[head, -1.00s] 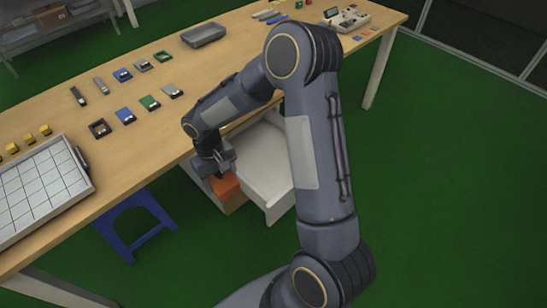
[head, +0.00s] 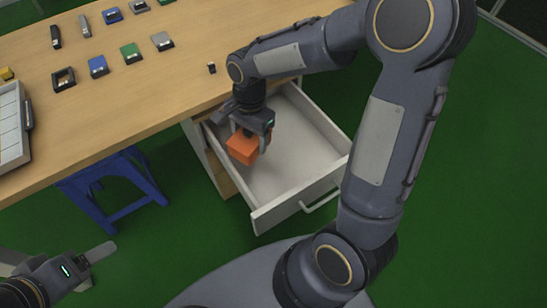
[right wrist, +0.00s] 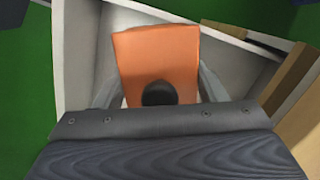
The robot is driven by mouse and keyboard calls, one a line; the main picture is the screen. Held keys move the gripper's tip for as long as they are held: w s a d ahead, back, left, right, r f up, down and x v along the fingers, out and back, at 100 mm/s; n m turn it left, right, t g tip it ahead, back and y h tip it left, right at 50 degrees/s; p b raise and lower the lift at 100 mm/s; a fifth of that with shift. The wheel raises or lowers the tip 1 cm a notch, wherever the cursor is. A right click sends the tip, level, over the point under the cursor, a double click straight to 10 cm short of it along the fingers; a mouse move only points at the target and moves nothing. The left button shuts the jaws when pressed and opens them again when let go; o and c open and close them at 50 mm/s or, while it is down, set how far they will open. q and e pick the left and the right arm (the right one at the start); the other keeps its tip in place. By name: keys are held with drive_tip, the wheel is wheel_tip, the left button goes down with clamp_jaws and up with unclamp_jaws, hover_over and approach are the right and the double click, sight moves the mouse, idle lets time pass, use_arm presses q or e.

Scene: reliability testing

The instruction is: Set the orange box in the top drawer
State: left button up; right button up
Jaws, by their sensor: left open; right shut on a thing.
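The orange box (head: 243,147) is held in my right gripper (head: 252,143) over the left part of the open top drawer (head: 285,170). In the right wrist view the orange box (right wrist: 155,62) sits between the two grey fingers, with pale drawer walls around and beneath it. I cannot tell whether the box touches the drawer floor. The rest of the drawer looks empty. My left gripper (head: 92,256) is at the lower left of the head view, open and empty, above the green floor and away from the drawer.
The wooden table (head: 130,105) carries several small blue, green and dark parts and a white gridded tray (head: 12,125) at the left edge. A blue stool (head: 112,190) stands left of the drawer.

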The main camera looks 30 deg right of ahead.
drive_tip(key=f+m+b, duration=0.2)
drive_tip(key=s+f+m, duration=0.1)
drive_tip(key=shift+a+b, duration=0.35)
drive_tip(key=shift+b, duration=0.05)
drive_tip(key=shift+s+a+f+m+b, duration=0.15)
drive_tip(key=shift+s+f+m+b, duration=0.15)
drive_tip(key=shift+m+b, duration=0.3)
drive_tip(key=b, duration=0.3)
hover_over(277, 152)
drive_tip(key=s+a, duration=0.2)
drive_tip(key=a, duration=0.1)
wheel_tip(277, 152, down, 5)
drive_tip(key=shift+t, duration=0.3)
drive_tip(key=f, duration=0.1)
drive_tip(key=w+d+f+b, duration=0.1)
drive_tip(key=d+f, duration=0.1)
drive_tip(key=shift+w+d+f, duration=0.25)
drive_tip(key=shift+w+f, duration=0.05)
drive_tip(key=shift+f, duration=0.05)
use_arm(q)
wheel_tip(277, 152, down, 12)
drive_tip(key=b, duration=0.1)
drive_tip(key=shift+b, duration=0.4)
use_arm(e)
drive_tip(key=shift+w+d+f, duration=0.1)
drive_tip(key=shift+d+f, duration=0.15)
drive_tip(key=shift+f, duration=0.75)
drive_tip(key=shift+w+d+f, duration=0.1)
drive_tip(key=shift+d+f, duration=0.1)
drive_tip(key=shift+f, duration=0.8)
